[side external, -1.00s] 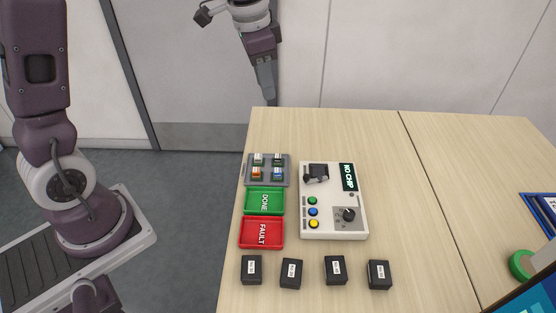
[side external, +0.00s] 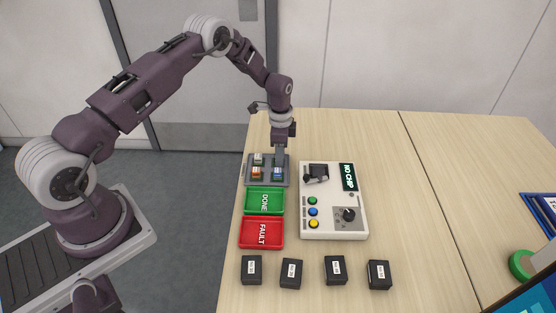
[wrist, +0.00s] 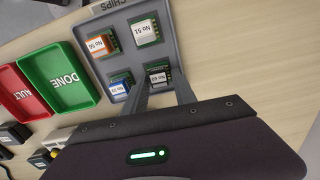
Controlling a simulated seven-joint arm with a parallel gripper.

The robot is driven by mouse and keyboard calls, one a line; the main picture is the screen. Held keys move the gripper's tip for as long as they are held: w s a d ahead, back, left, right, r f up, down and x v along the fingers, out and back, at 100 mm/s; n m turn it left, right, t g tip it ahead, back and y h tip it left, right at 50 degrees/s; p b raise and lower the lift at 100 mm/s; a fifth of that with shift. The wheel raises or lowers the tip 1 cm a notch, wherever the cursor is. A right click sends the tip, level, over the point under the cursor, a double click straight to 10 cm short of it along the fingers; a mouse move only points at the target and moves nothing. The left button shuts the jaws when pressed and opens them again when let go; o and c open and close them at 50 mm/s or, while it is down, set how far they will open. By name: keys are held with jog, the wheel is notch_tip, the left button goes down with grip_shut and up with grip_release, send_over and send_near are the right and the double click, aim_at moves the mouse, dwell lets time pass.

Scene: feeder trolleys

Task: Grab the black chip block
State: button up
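The black chip block (wrist: 158,76) has a white label and sits in the back right spot of the grey chip tray (wrist: 182,62). In the wrist view it lies between the tips of my gripper (wrist: 162,86), which is open with one finger on each side. I cannot tell if the fingers touch it. In the side view my gripper (side external: 280,156) points down over the tray (side external: 250,179) and hides the black block. The orange (side external: 256,173), blue (side external: 277,173) and white-topped (side external: 258,159) blocks share the tray.
The green DONE tray (side external: 264,190) and red FAULT tray (side external: 246,244) lie in front of the chip tray. A white tester (side external: 335,190) reading NO CHIP stands to the right. Several black boxes (side external: 291,281) line the front.

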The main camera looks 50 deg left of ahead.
grip_shut()
jog(key=shift+r, duration=0.15)
